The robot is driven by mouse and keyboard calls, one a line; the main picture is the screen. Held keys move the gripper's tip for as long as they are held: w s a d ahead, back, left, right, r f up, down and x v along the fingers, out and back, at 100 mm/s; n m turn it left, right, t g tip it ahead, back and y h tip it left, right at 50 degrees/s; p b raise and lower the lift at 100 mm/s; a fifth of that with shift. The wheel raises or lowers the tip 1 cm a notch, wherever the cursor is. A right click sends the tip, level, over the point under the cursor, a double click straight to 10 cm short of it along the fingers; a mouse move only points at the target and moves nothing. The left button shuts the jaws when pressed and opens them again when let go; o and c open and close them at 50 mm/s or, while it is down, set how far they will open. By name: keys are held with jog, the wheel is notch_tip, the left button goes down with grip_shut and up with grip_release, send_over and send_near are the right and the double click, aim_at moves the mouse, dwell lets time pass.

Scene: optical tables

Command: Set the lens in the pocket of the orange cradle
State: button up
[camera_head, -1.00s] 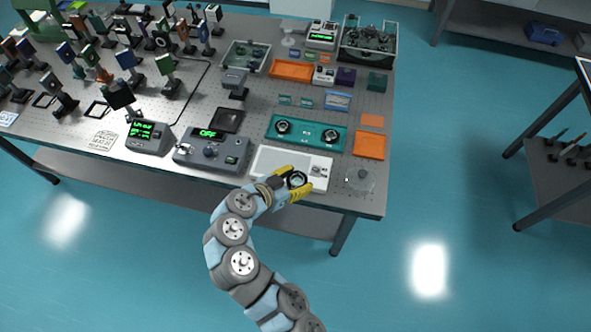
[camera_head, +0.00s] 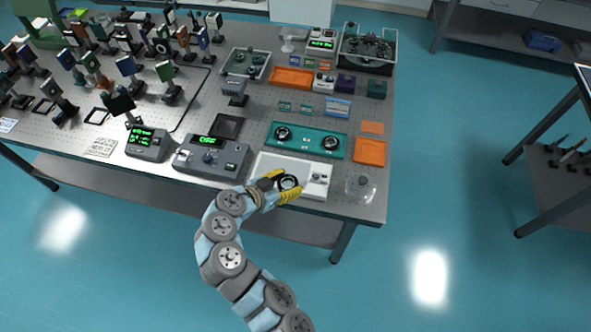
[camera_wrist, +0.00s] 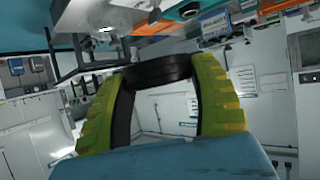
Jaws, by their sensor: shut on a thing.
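My gripper (camera_head: 283,187) has yellow fingers shut on a dark round lens (camera_head: 289,181) with a black rim. It holds the lens over the front of the white tray (camera_head: 265,161); the height of the gap is unclear. In the wrist view, the black ring of the lens (camera_wrist: 157,72) is pinched between both yellow fingers and seen nearly edge-on. An orange square holder (camera_head: 370,152) lies at the right of the table, behind and right of my gripper. A longer orange tray (camera_head: 291,78) lies farther back. I cannot tell which one is the cradle.
A teal plate (camera_head: 307,140) with two dark round parts lies behind the white tray. A clear round dish (camera_head: 360,188) stands at the table's front right corner. Grey instrument boxes (camera_head: 211,156) stand to the left.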

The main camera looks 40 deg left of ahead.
aim_at(303, 168)
jog(key=shift+w+a+f+p, duration=0.3)
jog(key=shift+w+a+f, duration=0.6)
jog(key=shift+w+f, duration=0.5)
jog(key=shift+w+a+f+p, duration=0.3)
jog(key=shift+w+a+f, duration=0.75)
jog(key=shift+w, duration=0.6)
jog(key=shift+w+a+f+p, duration=0.3)
jog(key=shift+w+a+f, duration=0.5)
jog(key=shift+w+f, duration=0.65)
jog(key=shift+w, duration=0.1)
jog(key=shift+w+a+f, duration=0.25)
jog(key=shift+f, duration=1.35)
jog(key=shift+f+b, duration=0.2)
jog(key=shift+b, duration=0.25)
jog(key=shift+d+f+b, duration=0.1)
jog(key=shift+f+b, duration=0.1)
jog(key=shift+b, duration=0.15)
